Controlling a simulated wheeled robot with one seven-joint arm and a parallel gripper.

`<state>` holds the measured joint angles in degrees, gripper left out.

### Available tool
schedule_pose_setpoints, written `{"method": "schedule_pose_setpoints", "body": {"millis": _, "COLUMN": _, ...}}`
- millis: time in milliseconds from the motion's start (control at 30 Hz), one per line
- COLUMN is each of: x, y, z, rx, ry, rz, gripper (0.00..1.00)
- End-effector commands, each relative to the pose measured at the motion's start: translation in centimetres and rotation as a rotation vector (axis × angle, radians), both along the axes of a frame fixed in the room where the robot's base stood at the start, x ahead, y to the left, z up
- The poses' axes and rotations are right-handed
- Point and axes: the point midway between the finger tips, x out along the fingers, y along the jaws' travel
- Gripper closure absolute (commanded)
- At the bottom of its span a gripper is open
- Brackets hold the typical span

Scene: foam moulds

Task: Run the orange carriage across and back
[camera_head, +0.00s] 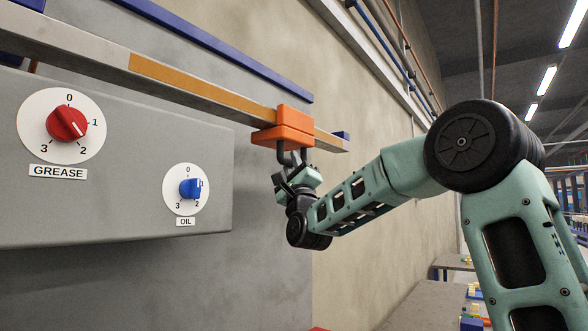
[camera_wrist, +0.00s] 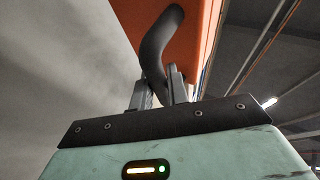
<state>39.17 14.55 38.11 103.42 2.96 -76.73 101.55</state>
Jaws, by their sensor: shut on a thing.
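The orange carriage (camera_head: 283,132) rides on a grey rail (camera_head: 60,42) along the wall. It is near the rail's right end, at the right end of the rail's yellow-orange strip (camera_head: 200,88). A dark curved handle (camera_wrist: 158,45) hangs below the carriage, whose orange body (camera_wrist: 203,38) shows in the wrist view. My gripper (camera_head: 292,167) is below the carriage. In the wrist view its fingers (camera_wrist: 160,90) are shut on the handle's lower part, which they partly hide.
A blue block (camera_head: 342,135) sits at the rail's right end. A grey panel (camera_head: 120,205) below the rail carries a red GREASE knob (camera_head: 67,123) and a blue OIL knob (camera_head: 190,189), left of my gripper. Tables stand low at the right.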

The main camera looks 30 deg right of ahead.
Motion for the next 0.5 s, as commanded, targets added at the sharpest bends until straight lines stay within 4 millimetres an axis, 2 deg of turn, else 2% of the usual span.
{"method": "schedule_pose_setpoints", "body": {"millis": 100, "x": -0.6, "y": 1.8, "z": -0.7, "rx": -0.004, "ry": -0.006, "rz": 0.004, "gripper": 1.00}}
{"method": "schedule_pose_setpoints", "body": {"millis": 500, "x": -2.6, "y": 7.1, "z": -0.3, "rx": -0.003, "ry": -0.005, "rz": 0.008, "gripper": 1.00}}
